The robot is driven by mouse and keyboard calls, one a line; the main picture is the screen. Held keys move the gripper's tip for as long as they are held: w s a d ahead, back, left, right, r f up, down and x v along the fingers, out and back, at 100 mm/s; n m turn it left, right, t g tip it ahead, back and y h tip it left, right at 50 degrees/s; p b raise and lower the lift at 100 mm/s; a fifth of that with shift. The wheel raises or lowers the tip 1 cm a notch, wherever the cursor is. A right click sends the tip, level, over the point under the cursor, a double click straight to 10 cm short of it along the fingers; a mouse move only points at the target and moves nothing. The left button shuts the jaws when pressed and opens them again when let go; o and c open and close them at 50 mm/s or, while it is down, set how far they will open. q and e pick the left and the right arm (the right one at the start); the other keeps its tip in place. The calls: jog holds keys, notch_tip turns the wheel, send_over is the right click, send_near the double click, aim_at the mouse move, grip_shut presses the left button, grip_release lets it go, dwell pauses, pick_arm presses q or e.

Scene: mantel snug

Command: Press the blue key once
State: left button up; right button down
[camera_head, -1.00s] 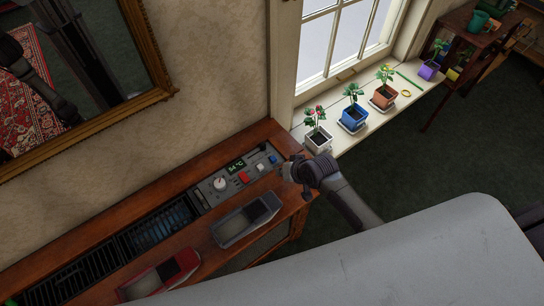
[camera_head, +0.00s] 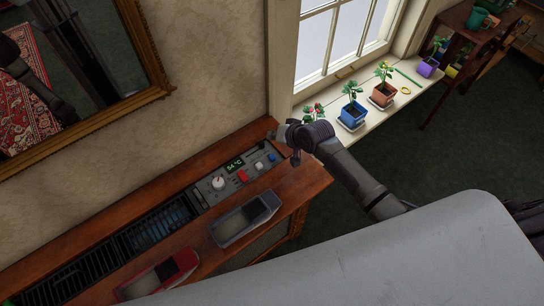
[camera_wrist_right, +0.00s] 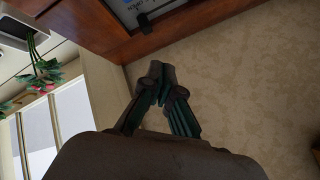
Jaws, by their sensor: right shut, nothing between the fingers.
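The blue key (camera_head: 272,157) is at the right end of the grey control panel (camera_head: 207,193) set in the wooden cabinet top. A red key (camera_head: 243,176) sits further left on the panel. My right gripper (camera_head: 282,136) is above the cabinet's back right corner, just beyond the blue key and near the wall. I cannot tell its exact height. In the right wrist view the fingers (camera_wrist_right: 159,80) are together and empty, with the wall behind them. Part of the panel (camera_wrist_right: 132,8) shows at the top edge there. My left gripper is not in view.
A grey tray (camera_head: 243,220) and a red tray (camera_head: 160,275) stand in front of the panel. Potted plants, including a blue pot (camera_head: 353,115), line the white windowsill (camera_head: 345,138) beside my right arm. A gilt-framed mirror (camera_head: 150,95) hangs on the wall.

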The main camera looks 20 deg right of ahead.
jog(key=b, duration=0.7)
send_over(274, 157)
notch_tip(274, 157, down, 7)
jog(key=shift+a+r, duration=0.1)
jog(key=shift+r, duration=0.1)
jog(key=shift+f, duration=0.85)
jog(key=shift+f, duration=0.15)
jog(key=shift+f, duration=0.3)
jog(key=shift+f+b, duration=0.5)
dwell(0.7)
jog(key=shift+r, duration=0.15)
jog(key=shift+r+p, duration=0.75)
jog(key=shift+p, duration=0.3)
